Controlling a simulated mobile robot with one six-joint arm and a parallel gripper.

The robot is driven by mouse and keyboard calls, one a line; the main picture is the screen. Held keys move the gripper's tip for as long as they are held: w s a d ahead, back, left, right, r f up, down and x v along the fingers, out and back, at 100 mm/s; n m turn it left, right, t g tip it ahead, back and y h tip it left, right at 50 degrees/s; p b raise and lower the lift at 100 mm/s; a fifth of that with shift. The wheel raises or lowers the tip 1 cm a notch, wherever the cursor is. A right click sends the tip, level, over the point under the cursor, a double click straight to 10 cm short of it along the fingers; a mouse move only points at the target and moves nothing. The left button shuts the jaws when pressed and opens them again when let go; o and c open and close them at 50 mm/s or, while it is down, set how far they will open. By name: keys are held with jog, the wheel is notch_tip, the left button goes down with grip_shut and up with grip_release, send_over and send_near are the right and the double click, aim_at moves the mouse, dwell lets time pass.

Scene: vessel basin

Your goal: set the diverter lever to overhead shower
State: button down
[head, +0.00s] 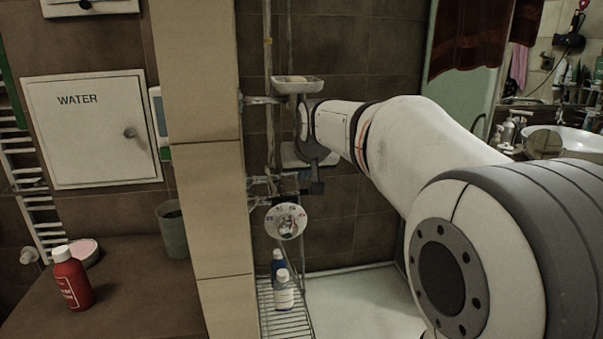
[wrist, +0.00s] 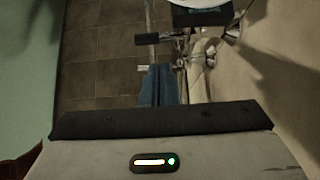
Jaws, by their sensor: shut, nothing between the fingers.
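The shower fittings stand on a brown tiled wall behind my arm. A round white dial with small markings (head: 286,221) shows below chrome fittings (head: 258,180) in the head view. My gripper (head: 304,178) is close beside these fittings, partly hidden by my wrist. In the wrist view its blue fingers (wrist: 158,86) are together and empty, pointing towards the chrome fittings (wrist: 195,62). A dark bar (wrist: 153,39) lies just beyond the fingertips; I cannot tell whether it is the diverter lever. The lever's setting is not readable. Contact with the fingers cannot be told.
A tiled pillar (head: 195,160) stands left of the fittings. A soap dish (head: 298,85) sits above and a wire rack (head: 285,318) with bottles (head: 284,290) below. A red bottle (head: 72,279) stands on the left counter. A washbasin (head: 565,139) is at the right.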

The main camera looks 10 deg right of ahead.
jog(key=x, duration=0.7)
